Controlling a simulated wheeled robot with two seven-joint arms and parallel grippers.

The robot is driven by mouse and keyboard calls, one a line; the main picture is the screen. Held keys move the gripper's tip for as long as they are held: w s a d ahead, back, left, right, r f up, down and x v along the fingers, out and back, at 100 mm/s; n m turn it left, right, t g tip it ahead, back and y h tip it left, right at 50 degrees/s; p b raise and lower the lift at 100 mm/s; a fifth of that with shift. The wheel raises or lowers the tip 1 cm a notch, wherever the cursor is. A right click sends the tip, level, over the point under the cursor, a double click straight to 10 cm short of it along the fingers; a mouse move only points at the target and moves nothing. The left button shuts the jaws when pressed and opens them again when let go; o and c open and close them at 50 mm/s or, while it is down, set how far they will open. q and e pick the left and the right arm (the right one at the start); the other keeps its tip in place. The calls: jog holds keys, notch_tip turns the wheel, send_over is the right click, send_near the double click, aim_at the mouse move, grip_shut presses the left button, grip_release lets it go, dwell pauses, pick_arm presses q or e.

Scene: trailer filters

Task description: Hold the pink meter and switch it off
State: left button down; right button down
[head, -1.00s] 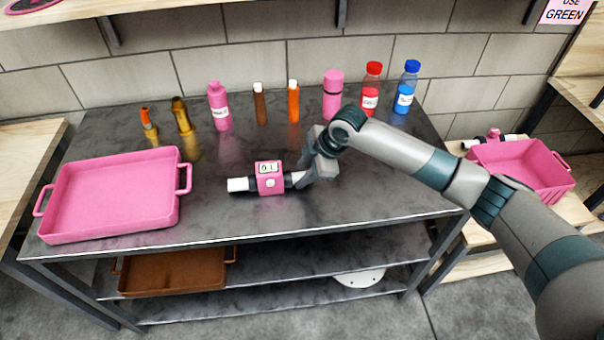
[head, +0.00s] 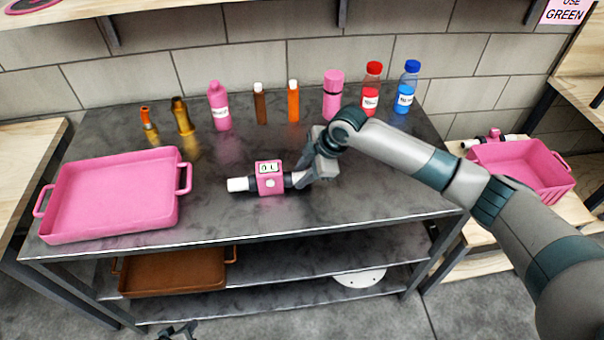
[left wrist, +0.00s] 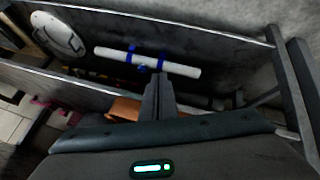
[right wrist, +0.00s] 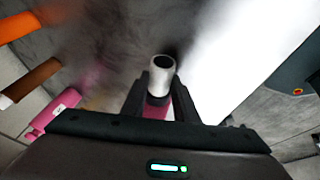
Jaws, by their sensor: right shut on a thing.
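The pink meter (head: 270,182) lies on the dark metal tabletop. It has a lit display with dark characters too small to read surely, a round pale button on its front, and a white pipe end at left. My right gripper (head: 301,178) is shut on the meter's right pipe end. In the right wrist view the pipe's white end (right wrist: 162,68) sticks up between the right fingers (right wrist: 160,92). My left gripper (head: 178,332) just shows at the head view's bottom edge, low before the table. In the left wrist view its fingers (left wrist: 159,90) are together and empty.
A pink tray (head: 110,215) stands on the table's left. Several bottles (head: 220,108) line the back. A brown tray (head: 175,272) and a white disc (head: 360,277) sit on the lower shelf. A pink bin (head: 520,165) stands at right. Tabletop before the meter is clear.

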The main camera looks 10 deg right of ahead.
aim_at(270, 183)
pick_arm(q)
jog(key=w+d+r+n+t+h, duration=0.1)
jog(key=w+d+r+h, duration=0.2)
jog(key=r, duration=0.5)
jog(key=w+d+r+n+h, duration=0.1)
jog(key=w+d+r, duration=0.2)
jog(key=d+r, duration=0.35)
jog(key=shift+w+d+r+m+t+h, duration=0.55)
jog(key=shift+d+r+m, duration=0.8)
jog(key=shift+d+r, duration=2.35)
jog(key=shift+w+d+r+m+t+h, duration=0.3)
jog(key=shift+w+d+r+m+h, duration=0.75)
jog(key=shift+d+r, duration=2.6)
jog(key=shift+w+d+r+m+t+h, duration=0.1)
jog(key=shift+d+r+m+t+h, duration=0.3)
jog(key=shift+d+r+m, duration=3.1)
jog(key=a+r+n, duration=0.2)
jog(key=n, duration=0.1)
jog(key=shift+r+n, duration=0.3)
jog(key=shift+r, duration=0.1)
jog(key=shift+w, duration=0.2)
jog(key=shift+w, duration=4.25)
